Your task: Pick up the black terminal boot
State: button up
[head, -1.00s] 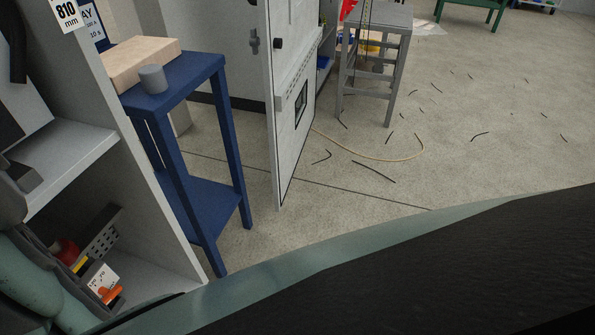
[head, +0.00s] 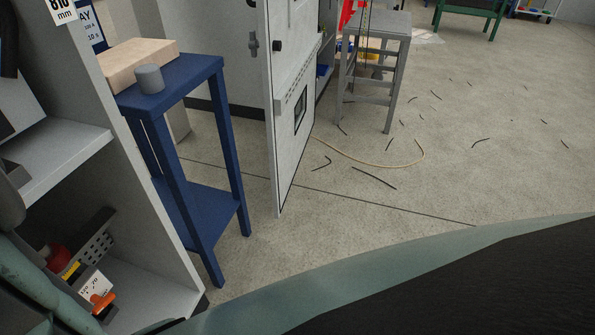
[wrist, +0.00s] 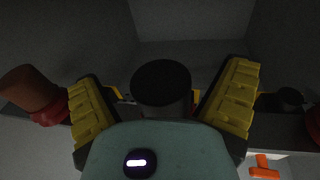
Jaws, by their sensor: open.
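In the wrist view a black, round-topped cylinder, which looks like the black terminal boot (wrist: 160,82), stands between the two yellow-padded fingers of my gripper (wrist: 161,107). The fingers are spread, with a gap on either side of the boot. Its lower part is hidden behind my teal gripper body. I cannot tell how deep it sits between the fingers. In the head view neither the boot nor my fingers can be made out; my arm covers the lower left corner.
The wrist view shows a red-brown part (wrist: 35,92) on the left, a dark round part (wrist: 290,98) and an orange handle (wrist: 265,168) on the right. Grey cabinet walls enclose this space.

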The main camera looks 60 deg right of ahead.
jog(key=c, duration=1.3)
